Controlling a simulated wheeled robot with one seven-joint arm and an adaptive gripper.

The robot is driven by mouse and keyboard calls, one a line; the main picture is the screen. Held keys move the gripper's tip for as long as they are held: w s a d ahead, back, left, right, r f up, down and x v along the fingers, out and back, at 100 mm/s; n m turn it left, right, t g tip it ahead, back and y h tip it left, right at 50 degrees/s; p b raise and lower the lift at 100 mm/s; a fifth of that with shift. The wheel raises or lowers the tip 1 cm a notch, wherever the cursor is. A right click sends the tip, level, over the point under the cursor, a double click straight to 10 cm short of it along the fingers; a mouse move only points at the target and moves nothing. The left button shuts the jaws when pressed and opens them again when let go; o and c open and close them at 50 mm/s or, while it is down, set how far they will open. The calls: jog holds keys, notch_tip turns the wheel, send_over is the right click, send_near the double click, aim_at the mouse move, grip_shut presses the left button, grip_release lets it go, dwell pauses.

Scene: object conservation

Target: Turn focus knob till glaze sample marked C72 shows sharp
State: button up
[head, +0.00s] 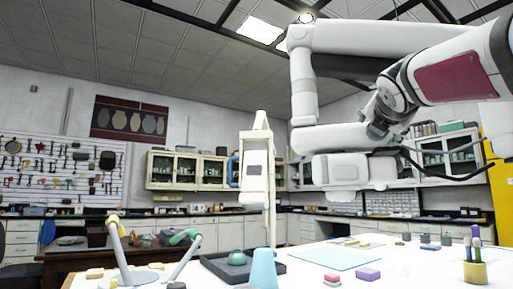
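A tall pale stand (257,170) that looks like a scope rises over the white table, with a boxy white head on a thin post. A blue curved part (233,172) shows at its left side; I cannot tell if it belongs to the stand or is a focus knob. A green dome-shaped piece (236,258) sits on a black tray or base (212,266) below. No C72 marking is readable. My arm reaches in from the upper right, its white end links hanging right of the stand, apart from it in the picture. My gripper's fingers are not visible.
A light blue cone-like cup (263,270) stands at the table's front. Cabinets line the back wall.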

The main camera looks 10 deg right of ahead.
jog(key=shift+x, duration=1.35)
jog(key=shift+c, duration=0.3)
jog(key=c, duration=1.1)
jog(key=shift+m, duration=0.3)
